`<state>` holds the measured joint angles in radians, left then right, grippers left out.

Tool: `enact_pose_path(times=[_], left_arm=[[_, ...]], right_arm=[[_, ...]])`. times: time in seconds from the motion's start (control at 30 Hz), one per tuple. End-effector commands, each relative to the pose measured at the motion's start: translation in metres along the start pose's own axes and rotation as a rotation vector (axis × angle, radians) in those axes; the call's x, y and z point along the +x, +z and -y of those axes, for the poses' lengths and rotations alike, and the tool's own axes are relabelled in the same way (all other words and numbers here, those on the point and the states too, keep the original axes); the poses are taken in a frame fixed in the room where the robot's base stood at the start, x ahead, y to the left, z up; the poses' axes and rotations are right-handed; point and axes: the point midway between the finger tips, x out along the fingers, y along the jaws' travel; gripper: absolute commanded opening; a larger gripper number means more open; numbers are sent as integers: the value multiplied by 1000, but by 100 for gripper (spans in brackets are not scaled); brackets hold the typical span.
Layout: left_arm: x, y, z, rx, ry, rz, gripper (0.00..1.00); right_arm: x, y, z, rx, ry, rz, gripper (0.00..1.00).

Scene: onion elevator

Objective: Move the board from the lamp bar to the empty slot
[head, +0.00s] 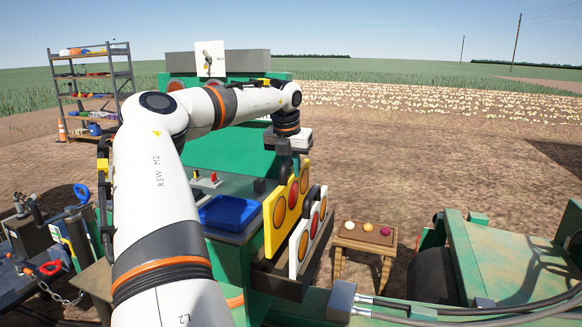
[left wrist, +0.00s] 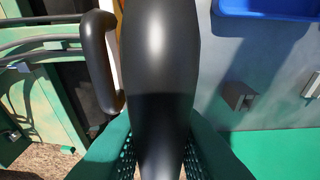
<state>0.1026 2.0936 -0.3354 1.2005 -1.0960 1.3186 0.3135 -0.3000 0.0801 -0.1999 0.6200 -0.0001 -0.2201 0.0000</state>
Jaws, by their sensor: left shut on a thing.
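A yellow board (head: 279,233) with orange and red round discs stands upright on the side of the green machine. A white board (head: 299,262) with similar discs stands in front of it, with its own black handle (head: 315,191). My left gripper (head: 284,168) reaches down over the yellow board and is shut on its black handle, which fills the middle of the left wrist view (left wrist: 160,70) between green fingers. The white board's handle (left wrist: 97,60) shows beside it there, apart from the fingers. I cannot make out which part is the empty slot. My right gripper is not in view.
A dark ledge (head: 273,283) runs below the boards. A blue tray (head: 228,212) lies on the grey worktop. A small wooden stool (head: 364,243) with several round items stands to the right. Green machinery (head: 505,262) with hoses fills the lower right.

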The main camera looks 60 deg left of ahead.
Motion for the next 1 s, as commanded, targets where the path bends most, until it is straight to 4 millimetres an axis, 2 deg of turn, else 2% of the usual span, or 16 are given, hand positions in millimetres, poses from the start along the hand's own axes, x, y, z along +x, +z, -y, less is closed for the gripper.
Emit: enact_pose_path(times=[1.0], left_arm=[[22, 6, 0, 0, 1, -3, 0]], right_arm=[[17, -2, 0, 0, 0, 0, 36]])
